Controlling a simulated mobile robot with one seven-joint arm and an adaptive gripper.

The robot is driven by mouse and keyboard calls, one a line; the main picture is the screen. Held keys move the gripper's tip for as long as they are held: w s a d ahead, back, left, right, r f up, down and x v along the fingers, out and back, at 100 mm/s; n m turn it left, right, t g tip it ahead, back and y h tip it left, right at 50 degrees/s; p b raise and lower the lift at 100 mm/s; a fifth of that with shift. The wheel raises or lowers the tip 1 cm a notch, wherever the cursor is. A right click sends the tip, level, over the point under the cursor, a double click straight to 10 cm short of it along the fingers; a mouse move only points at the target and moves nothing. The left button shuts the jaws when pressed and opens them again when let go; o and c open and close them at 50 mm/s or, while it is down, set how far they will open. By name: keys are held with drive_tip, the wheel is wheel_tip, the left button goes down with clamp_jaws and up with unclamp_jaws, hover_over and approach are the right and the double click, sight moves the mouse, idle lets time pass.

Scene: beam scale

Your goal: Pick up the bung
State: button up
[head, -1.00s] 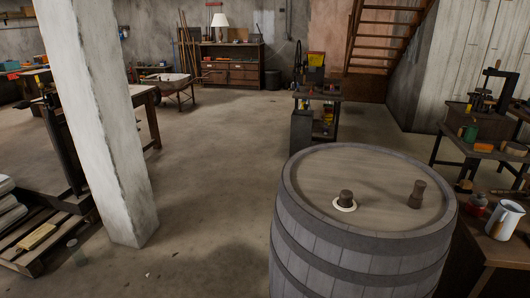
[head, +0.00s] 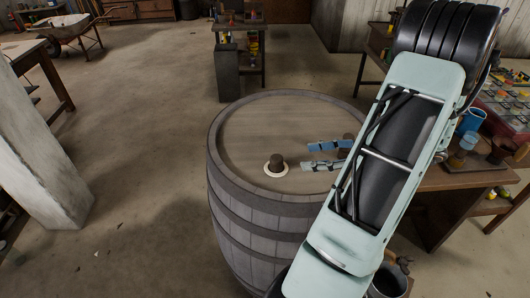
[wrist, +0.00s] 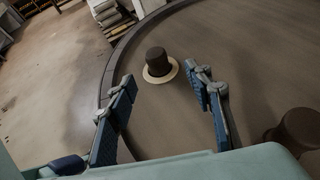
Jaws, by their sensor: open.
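A dark brown bung (head: 277,163) stands upright in a pale ring on the barrel top (head: 250,125). The wrist view shows the bung (wrist: 156,62) and its ring ahead of my fingertips, between their lines. My gripper (head: 308,155) is open and empty over the barrel top, to the right of the bung in the head view. Its blue-padded fingers (wrist: 163,80) stand apart in the wrist view, with no visible contact with the bung. A second dark brown plug-like piece (wrist: 298,130) stands on the barrel to the right, partly hidden behind my gripper in the head view.
The barrel's raised rim (head: 217,150) runs around its top. A table (head: 450,180) with a blue cup (head: 471,121) and jars stands right of the barrel. A pale post (head: 40,150) stands at left. The floor between post and barrel is clear.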

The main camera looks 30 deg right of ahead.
sight(280, 158)
drive_tip(key=x, duration=0.4)
drive_tip(key=shift+w+a+r, duration=0.15)
drive_tip(key=shift+w+a, duration=0.15)
drive_tip(key=shift+a, duration=0.05)
drive_tip(key=p+x, duration=0.1)
drive_tip(key=x, duration=0.5)
drive_tip(key=shift+w+a+p, duration=0.1)
drive_tip(key=shift+a+p, duration=0.2)
drive_tip(key=c, duration=1.3)
